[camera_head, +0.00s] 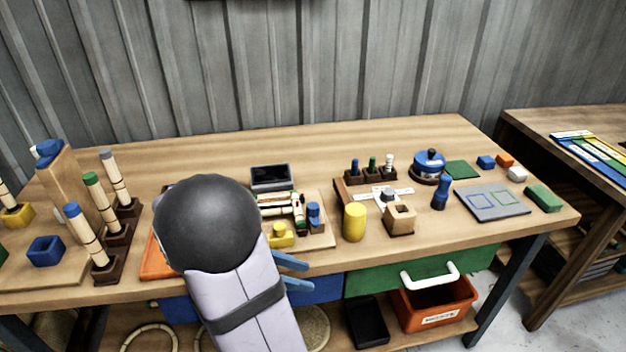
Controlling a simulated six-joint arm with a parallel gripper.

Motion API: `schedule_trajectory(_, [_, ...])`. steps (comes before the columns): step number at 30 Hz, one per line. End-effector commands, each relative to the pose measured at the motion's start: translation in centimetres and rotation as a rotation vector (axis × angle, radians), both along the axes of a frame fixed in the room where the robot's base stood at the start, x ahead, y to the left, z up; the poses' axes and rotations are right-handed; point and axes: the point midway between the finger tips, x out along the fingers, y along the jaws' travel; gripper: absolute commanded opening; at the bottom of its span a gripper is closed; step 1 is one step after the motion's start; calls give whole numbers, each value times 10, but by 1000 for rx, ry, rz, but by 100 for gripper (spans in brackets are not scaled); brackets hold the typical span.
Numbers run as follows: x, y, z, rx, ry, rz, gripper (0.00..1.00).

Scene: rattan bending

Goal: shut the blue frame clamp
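A small blue clamp-like piece (314,212) stands at the right side of a light wooden board (322,237), beside several pale rattan pieces with green and dark bands. I take it to be the blue frame clamp; whether its jaw is open or shut is too small to tell. My gripper (310,278) shows two blue fingers apart, pointing right, in front of the table's front edge and below the board in the picture. Nothing shows between the fingers. My dark round arm joint hides the left part of the board.
Left are upright rattan sticks in dark holders (105,262) and a tall wooden post with a blue top (48,151). Right of the board stand a yellow cylinder (354,221), a wooden block (399,219) and a blue pot (430,168). The table's back strip is clear.

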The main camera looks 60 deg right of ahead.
Motion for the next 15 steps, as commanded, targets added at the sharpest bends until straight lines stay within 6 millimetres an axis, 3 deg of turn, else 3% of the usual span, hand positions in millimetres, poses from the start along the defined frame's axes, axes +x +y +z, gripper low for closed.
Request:
schedule_trajectory(1, [1, -17, 31, -26, 62, 25, 31])
schedule_trajectory(5, [21, -56, 68, -95, 175, 138, 31])
schedule_trajectory(10, [73, -86, 77, -157, 204, 317, 31])
schedule_trajectory(15, [93, -94, 79, -179, 211, 385, 31])
